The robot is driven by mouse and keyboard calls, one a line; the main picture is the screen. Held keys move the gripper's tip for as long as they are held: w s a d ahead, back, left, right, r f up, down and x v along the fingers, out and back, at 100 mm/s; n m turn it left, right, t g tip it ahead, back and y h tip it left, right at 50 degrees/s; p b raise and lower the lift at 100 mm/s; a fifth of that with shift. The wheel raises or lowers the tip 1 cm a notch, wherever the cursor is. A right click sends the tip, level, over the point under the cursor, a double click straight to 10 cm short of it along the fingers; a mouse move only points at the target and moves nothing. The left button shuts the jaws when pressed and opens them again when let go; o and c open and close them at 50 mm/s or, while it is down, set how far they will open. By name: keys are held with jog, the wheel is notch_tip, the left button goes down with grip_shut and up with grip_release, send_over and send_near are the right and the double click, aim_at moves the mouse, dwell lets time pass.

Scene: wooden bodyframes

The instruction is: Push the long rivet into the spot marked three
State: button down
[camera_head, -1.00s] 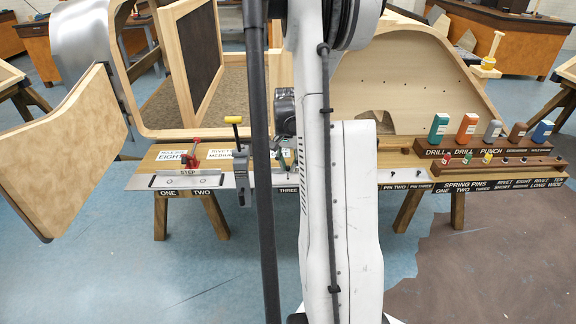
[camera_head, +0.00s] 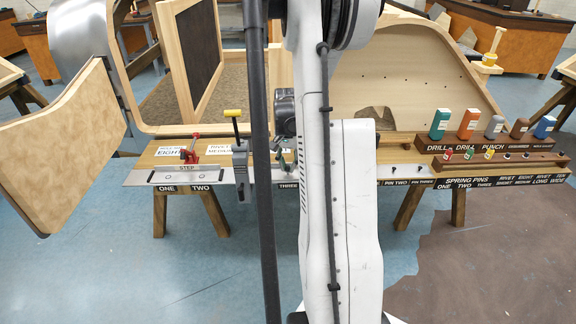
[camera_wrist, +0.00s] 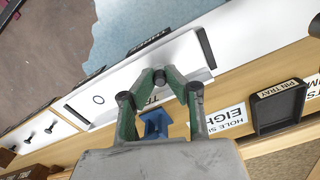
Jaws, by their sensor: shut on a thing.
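In the wrist view my gripper (camera_wrist: 161,76) has its green-lined fingers closed together over a pale metal plate (camera_wrist: 188,56). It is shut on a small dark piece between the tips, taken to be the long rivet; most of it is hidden. A round hole (camera_wrist: 99,99) shows in the plate to the left of the tips. In the head view my gripper (camera_head: 284,158) is partly hidden by my arm, just above the bench edge by the label THREE (camera_head: 288,186). I cannot tell whether the rivet touches the plate.
A blue block (camera_wrist: 155,124) stands beneath the fingers. A black pin tray (camera_wrist: 280,107) lies to the right. In the head view a yellow-topped clamp (camera_head: 238,150) and a red toggle clamp (camera_head: 189,151) stand to the left. Coloured bottles (camera_head: 468,125) stand at the right.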

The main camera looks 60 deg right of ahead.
aim_at(288, 171)
jog(key=shift+f+b, duration=0.5)
jog(key=shift+f, duration=0.2)
jog(key=c, duration=1.7)
grip_release()
jog(key=shift+o, duration=0.2)
jog(key=shift+r, duration=0.15)
notch_tip(288, 171, up, 12)
